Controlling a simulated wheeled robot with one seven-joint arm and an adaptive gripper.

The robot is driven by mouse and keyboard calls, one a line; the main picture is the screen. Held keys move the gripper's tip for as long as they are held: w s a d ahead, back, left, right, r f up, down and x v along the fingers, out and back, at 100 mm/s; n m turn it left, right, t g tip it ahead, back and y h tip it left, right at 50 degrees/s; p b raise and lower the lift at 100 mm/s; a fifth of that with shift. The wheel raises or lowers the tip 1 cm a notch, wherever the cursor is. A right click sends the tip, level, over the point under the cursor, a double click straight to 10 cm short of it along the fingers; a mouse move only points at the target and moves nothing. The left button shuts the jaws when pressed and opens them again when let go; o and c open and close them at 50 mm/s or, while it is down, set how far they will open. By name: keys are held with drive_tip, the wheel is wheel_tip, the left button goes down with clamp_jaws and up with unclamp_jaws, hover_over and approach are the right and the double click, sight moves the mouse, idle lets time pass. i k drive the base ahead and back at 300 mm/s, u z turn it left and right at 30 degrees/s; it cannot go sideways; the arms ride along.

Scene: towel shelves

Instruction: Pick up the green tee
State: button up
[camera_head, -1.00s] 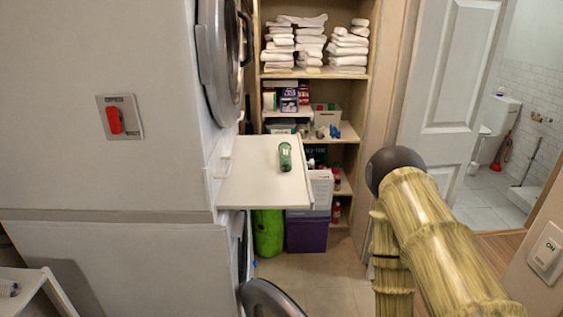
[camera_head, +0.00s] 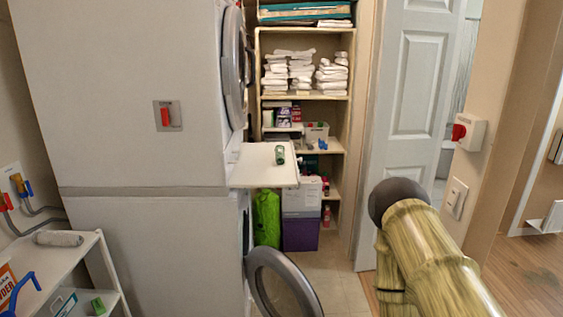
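A small green bottle or can (camera_head: 280,155), with a pale label, is on the white pull-out board (camera_head: 250,173) between the stacked machines. It is the only green item on that board, and it is too small to read. I see no green shirt. My arm, with a bamboo-like surface and a dark round joint, rises at the lower right, well to the right of the board. My gripper is not in view, so whether it is open or shut does not show.
The lower machine's round door (camera_head: 285,285) stands open into the floor space. Behind are shelves with white towels (camera_head: 303,72), a bright green bag (camera_head: 267,217) and a purple box (camera_head: 301,233). A white rack (camera_head: 110,265) stands at left. A white door (camera_head: 415,95) is at right.

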sight(280, 155)
drive_tip(key=u, duration=0.65)
drive_tip(key=i, duration=1.3)
